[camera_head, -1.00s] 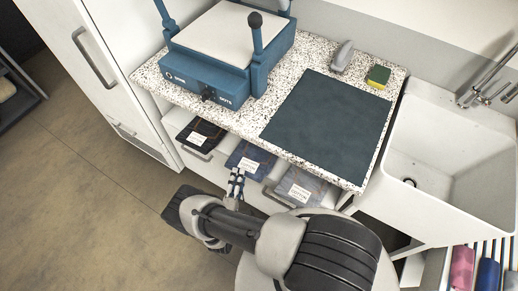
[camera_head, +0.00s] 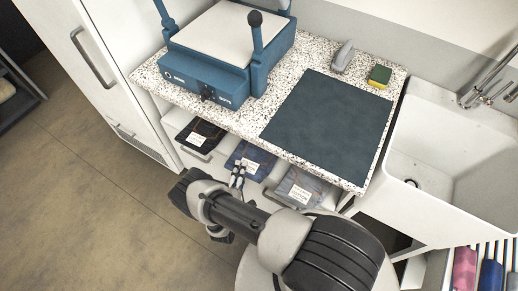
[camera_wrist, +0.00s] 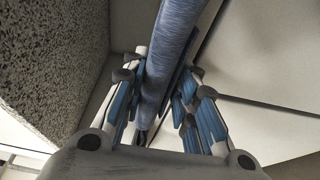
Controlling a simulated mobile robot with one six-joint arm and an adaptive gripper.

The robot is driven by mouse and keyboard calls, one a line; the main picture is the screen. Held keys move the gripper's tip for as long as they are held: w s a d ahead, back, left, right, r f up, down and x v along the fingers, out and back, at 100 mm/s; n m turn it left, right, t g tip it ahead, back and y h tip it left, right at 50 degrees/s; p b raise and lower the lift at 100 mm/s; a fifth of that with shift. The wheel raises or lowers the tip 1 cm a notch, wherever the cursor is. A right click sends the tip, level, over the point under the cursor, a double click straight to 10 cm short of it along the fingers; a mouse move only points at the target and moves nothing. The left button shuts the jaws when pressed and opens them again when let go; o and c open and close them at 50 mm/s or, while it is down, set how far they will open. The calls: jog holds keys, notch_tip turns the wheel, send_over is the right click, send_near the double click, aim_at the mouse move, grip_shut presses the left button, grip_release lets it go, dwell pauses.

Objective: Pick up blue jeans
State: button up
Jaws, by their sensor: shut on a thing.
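The blue jeans (camera_head: 243,152) are a folded blue denim bundle with a white label, in the middle open drawer under the counter. My gripper (camera_head: 238,176) is at the front of that drawer. In the wrist view, my gripper (camera_wrist: 160,92) has its blue-padded fingers on both sides of the blue denim (camera_wrist: 172,45) and is shut on it. The drawer hides the lower part of the jeans, and the label text is too small to read.
A left drawer holds a dark folded garment (camera_head: 205,130); a right one holds a grey-blue garment (camera_head: 304,183). The speckled counter (camera_head: 250,120) overhangs the drawers, with a blue press (camera_head: 215,75) and dark mat (camera_head: 330,120) on it. A sink (camera_head: 450,150) is at right; floor at left is clear.

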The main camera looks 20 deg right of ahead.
grip_shut()
dwell(0.5)
